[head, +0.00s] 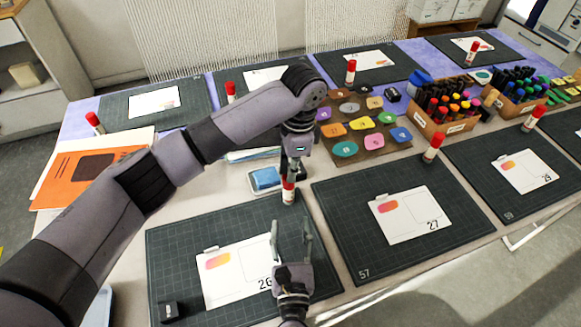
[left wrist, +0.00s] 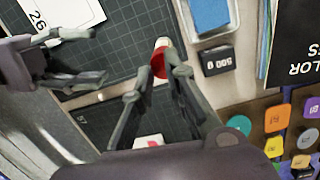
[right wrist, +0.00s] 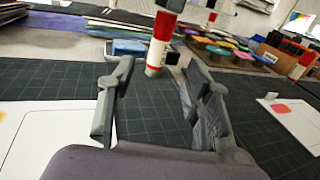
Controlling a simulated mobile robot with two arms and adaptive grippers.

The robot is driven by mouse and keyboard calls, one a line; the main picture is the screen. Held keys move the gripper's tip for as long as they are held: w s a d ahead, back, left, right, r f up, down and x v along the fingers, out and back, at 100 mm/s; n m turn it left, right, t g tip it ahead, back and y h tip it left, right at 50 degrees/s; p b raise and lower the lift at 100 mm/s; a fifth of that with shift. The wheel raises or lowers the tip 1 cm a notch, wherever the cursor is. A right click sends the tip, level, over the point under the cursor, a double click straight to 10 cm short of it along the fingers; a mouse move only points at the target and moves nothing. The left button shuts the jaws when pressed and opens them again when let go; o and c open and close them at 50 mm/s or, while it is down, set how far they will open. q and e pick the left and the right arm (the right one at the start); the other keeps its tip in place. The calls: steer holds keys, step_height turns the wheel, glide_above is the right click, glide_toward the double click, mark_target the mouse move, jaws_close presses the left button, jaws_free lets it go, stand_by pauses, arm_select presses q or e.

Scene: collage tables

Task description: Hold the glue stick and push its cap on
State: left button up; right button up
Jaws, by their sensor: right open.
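My right gripper (head: 290,243) is open and empty, low over the mat. In the right wrist view the stick (right wrist: 161,45) is upright ahead, beyond and between the open fingers (right wrist: 155,95), not touching them. I cannot tell whether its cap is fully seated.
A blue pad (head: 265,179) is just behind the stick. Mat 57 (head: 345,235) lies right.

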arm_select(q)
steer(key=r+p, duration=0.3)
steer(key=r, duration=0.1)
steer(key=r+p, duration=0.2)
steer(key=shift+d+p, duration=0.3)
steer(key=shift+f, duration=0.15)
steer(key=shift+w, duration=0.1)
